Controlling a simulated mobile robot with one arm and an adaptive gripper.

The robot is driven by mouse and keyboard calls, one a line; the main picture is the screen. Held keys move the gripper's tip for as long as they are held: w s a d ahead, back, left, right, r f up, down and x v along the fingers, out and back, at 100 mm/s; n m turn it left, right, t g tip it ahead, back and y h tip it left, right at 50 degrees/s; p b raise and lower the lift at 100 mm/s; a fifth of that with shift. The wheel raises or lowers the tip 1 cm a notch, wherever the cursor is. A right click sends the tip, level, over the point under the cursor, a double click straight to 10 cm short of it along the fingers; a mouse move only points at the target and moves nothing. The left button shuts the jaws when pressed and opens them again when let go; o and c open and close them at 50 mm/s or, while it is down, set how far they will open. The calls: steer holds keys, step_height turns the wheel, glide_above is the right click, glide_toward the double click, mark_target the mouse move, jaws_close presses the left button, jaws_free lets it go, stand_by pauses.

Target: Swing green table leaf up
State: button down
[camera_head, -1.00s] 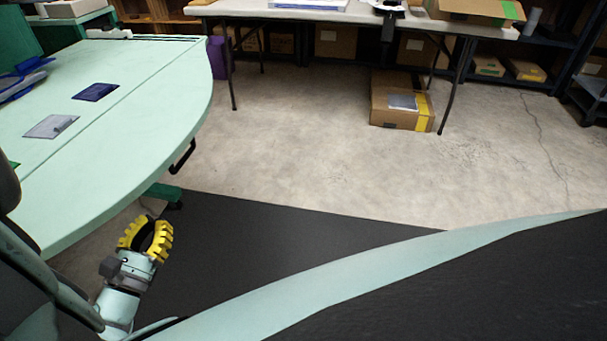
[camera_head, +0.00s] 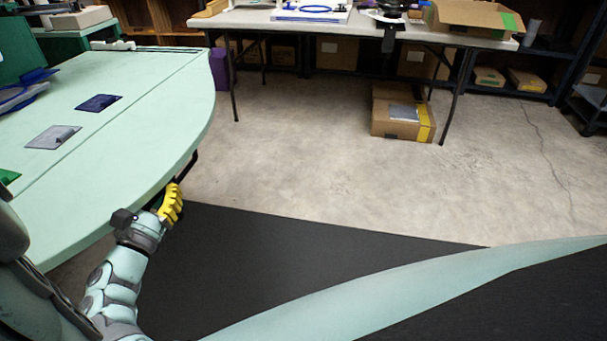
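The pale green table leaf (camera_head: 150,135) is the rounded outer part of the table at left. A seam separates it from the inner tabletop (camera_head: 62,112), and it looks roughly level with it. A black handle (camera_head: 189,166) hangs under the leaf's curved edge, its lower part hidden by my gripper. My gripper (camera_head: 172,203), with yellow ribbed fingers, is just below the leaf's edge, its tip at or very near the handle. Only one finger shows clearly, so its opening and any contact are hidden.
Dark blue, grey and green flat pieces (camera_head: 99,103) lie on the inner tabletop along the seam. A black mat (camera_head: 240,250) covers the near floor. A folding table (camera_head: 350,28) with a cardboard box (camera_head: 402,115) beneath it stands at the back. The concrete floor between is clear.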

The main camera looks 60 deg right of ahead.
steer(key=r+p, duration=0.1)
steer(key=p, duration=0.2)
steer(key=shift+w+a+r+n, duration=0.1)
steer(key=shift+r+n, duration=0.05)
steer(key=shift+n, duration=0.15)
steer(key=r+p, duration=0.1)
steer(key=p, duration=0.2)
steer(key=shift+r+n, duration=0.1)
steer(key=shift+n, duration=0.3)
steer(key=shift+s, duration=0.2)
